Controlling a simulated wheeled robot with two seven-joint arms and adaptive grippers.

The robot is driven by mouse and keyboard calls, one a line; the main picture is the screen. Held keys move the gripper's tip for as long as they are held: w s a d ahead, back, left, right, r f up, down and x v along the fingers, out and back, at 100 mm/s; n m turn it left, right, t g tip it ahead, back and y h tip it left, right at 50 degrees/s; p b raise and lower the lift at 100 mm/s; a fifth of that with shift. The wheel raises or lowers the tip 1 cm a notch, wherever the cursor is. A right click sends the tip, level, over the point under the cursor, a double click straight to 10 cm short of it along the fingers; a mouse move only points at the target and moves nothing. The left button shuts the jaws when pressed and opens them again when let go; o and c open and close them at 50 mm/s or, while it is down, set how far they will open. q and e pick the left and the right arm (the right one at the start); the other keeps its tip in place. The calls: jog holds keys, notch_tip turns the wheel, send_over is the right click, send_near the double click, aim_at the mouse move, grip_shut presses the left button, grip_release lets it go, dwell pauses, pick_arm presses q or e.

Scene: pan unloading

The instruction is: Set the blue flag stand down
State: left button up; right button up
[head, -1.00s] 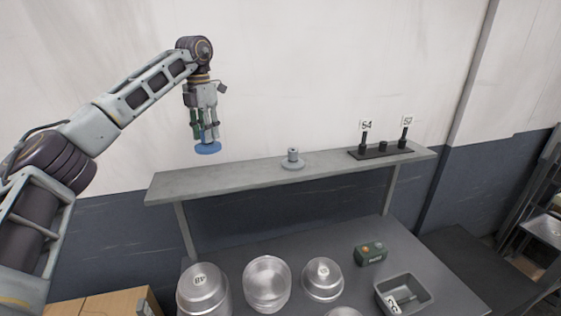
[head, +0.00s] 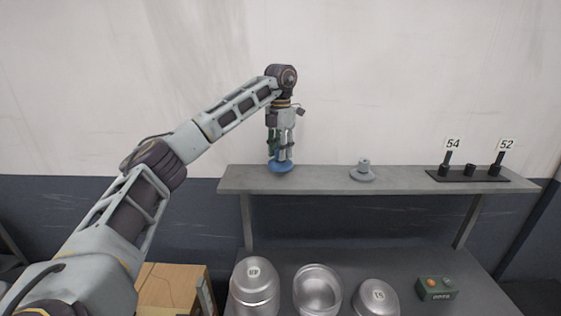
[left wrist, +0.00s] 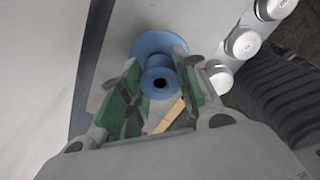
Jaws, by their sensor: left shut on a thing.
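The blue flag stand (head: 282,167) has a round flat base and a short hollow post. My left gripper (head: 281,155) points down in the head view and is shut on its post. The blue base shows over the left part of the grey shelf (head: 315,181); I cannot tell whether it touches the surface. In the left wrist view the blue stand (left wrist: 158,62) sits between the green-padded fingers of my left gripper (left wrist: 160,88). My right gripper is not in view.
A grey stand (head: 362,171) is on the shelf to the right. Farther right a black rack (head: 467,176) holds flags 54 and 52. Steel pans (head: 254,287) and a green box (head: 436,288) are on the table below. Bare shelf lies between the blue and grey stands.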

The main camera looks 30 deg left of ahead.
pick_arm(q)
jog(key=shift+f, duration=0.15)
jog(key=shift+f+p, duration=0.4)
jog(key=shift+f, duration=1.35)
jog(key=shift+f, duration=0.1)
jog(key=o, duration=1.1)
jog(key=shift+r+b, duration=0.6)
jog(key=shift+r, duration=1.85)
jog(key=shift+r+p, duration=0.55)
jog(key=shift+r, duration=3.05)
